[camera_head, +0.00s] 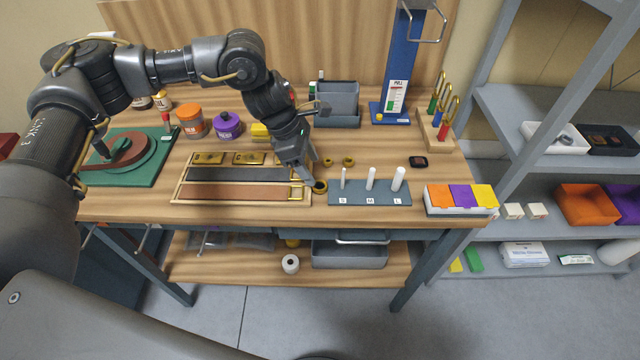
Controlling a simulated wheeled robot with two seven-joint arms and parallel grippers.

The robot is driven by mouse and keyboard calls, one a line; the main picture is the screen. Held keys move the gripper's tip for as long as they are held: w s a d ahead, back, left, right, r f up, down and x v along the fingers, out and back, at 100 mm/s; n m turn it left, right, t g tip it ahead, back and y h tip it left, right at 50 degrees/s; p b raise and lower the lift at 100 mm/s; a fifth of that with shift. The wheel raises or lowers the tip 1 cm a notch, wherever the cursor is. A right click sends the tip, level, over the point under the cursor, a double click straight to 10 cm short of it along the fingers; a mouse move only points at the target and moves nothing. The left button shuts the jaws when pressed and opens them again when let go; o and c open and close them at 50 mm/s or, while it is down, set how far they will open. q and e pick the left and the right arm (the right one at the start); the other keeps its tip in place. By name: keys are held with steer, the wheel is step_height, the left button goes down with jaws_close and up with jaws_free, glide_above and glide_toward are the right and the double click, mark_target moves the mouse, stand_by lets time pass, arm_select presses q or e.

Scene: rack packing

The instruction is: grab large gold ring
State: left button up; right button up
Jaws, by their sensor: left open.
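Several gold rings lie on the wooden table. The one nearest the front, which looks largest, is the large gold ring (320,187), just left of the peg board. Two smaller gold rings (348,162) and (327,161) lie behind it. My left gripper (313,181) reaches down from the left, open, with its fingertips at the large ring and partly covering it. I cannot tell whether they touch it. A grey peg board (350,199) with three white pegs marked S, M and L stands to the right. My right gripper is not in view.
A wooden tray (178,190) with leather strips and brass plates lies just left of the gripper. A card box (459,211) stands at the front right, a grey bin (338,104) and blue stand (398,70) behind.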

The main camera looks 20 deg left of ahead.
mark_target(322, 188)
arm_select(q)
steer(key=shift+s+f, duration=0.1)
steer(key=shift+f, duration=0.05)
steer(key=p+x, duration=0.2)
steer(key=x, duration=0.2)
steer(key=shift+s+f+p, duration=0.15)
steer(key=shift+f+p, duration=0.1)
steer(key=shift+p, duration=0.05)
steer(key=shift+f, duration=0.25)
steer(key=c, duration=1)
steer(key=shift+c, duration=0.3)
steer(key=shift+r, duration=0.1)
